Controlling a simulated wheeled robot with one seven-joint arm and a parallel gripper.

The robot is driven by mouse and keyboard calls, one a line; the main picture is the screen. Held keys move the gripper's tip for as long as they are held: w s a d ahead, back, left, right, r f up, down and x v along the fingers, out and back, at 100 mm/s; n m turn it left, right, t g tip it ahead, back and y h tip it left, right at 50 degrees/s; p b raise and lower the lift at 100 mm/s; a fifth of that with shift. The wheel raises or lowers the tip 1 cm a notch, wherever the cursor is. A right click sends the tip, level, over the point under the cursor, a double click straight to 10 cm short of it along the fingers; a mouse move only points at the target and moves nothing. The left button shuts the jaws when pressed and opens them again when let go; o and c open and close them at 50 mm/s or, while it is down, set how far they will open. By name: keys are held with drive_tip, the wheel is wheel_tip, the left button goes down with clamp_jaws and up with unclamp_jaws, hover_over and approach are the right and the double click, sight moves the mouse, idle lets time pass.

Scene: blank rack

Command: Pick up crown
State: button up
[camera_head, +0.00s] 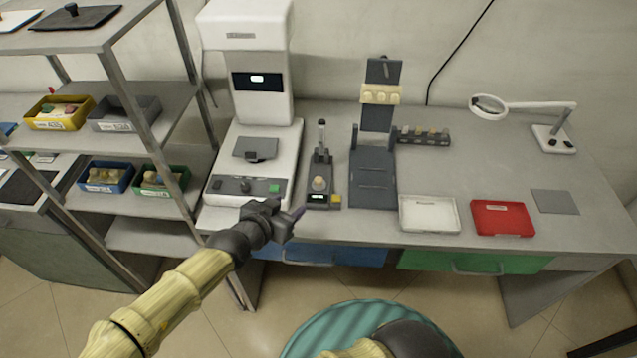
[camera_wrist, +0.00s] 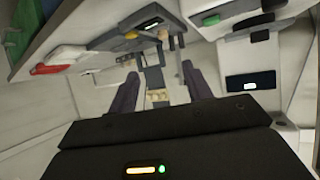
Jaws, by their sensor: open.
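A small beige piece (camera_head: 319,184), which looks like the crown, sits on the dark gauge-like device (camera_head: 323,170) between the white machine and the dark stand. It is small, and its shape is hard to make out. My gripper (camera_head: 298,213) is near the table's front edge, in front of the white machine, to the left of and nearer than the beige piece. In the wrist view my gripper (camera_wrist: 162,82) has its two dark fingers apart with nothing held between them. The device shows beyond them, upside down.
A white machine (camera_head: 262,70) stands left of the device. A dark stand (camera_head: 373,180) with cream blocks is on its right. A white tray (camera_head: 429,229), a red tray (camera_head: 503,234) and a magnifier lamp (camera_head: 555,138) are further right. A shelf rack (camera_head: 122,95) with bins stands left.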

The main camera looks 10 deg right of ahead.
drive_tip(key=shift+d+f, duration=0.1)
drive_tip(key=b, duration=0.4)
approach(317, 182)
drive_tip(key=shift+w+d+f, duration=0.5)
drive_tip(key=shift+d+f, duration=0.2)
drive_tip(key=shift+d, duration=0.2)
drive_tip(key=shift+w+d+f, duration=0.2)
drive_tip(key=shift+w+d, duration=0.1)
drive_tip(key=shift+w, duration=0.1)
drive_tip(key=shift+w+a+x, duration=0.15)
drive_tip(key=shift+x, duration=1.2)
drive_tip(key=shift+w+a+x, duration=0.1)
drive_tip(key=shift+x, duration=1.2)
drive_tip(key=shift+r, duration=0.1)
clamp_jaws()
